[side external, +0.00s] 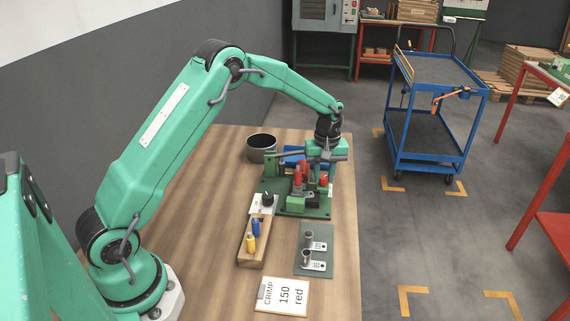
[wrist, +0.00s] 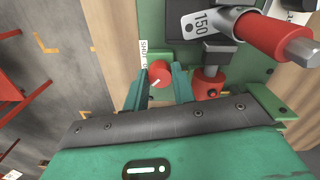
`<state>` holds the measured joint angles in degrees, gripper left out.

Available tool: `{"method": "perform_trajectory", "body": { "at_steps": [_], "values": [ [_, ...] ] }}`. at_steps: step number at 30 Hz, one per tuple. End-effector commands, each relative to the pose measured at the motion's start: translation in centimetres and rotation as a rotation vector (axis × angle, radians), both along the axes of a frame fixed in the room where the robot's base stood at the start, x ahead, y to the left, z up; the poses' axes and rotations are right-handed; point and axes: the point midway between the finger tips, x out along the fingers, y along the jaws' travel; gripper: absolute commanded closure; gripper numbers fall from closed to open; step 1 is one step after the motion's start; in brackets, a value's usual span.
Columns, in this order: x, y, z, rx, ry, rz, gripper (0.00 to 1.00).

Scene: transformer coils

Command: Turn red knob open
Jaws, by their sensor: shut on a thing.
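The red knob (wrist: 159,71) sits on the green base plate (wrist: 168,18) in the wrist view, with a small white mark on its face. My gripper (wrist: 160,76) is shut on it, one green finger on each side. A white label with partly hidden lettering that seems to read SHUT (wrist: 143,54) is beside the left finger. In the side external view my gripper (side external: 323,165) reaches down over the green fixture at the table's far end. The knob is hard to make out there among the red parts.
Close right of my gripper are a red fitting (wrist: 207,82) and a red-sleeved tool (wrist: 275,36) with a tag marked 150. A dark pot (side external: 261,147), a wooden block (side external: 250,262) with blue and yellow pieces, and a CRIMP 150 red card (side external: 282,297) are on the table.

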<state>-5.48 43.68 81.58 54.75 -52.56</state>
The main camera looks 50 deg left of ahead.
Motion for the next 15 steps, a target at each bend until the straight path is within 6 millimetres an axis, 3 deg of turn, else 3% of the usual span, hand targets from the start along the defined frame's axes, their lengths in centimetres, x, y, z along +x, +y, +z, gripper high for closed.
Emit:
{"method": "perform_trajectory", "body": {
  "at_steps": [9,10,12,15],
  "values": [
    [0.01,0.02,0.07,0.000,0.000,0.014,0.97],
    [0.01,0.02,0.07,0.000,0.000,0.014,0.68],
    [0.01,0.02,0.06,0.000,0.000,0.013,0.55],
    [0.01,0.02,0.05,0.000,0.000,0.013,0.52]
  ]
}}
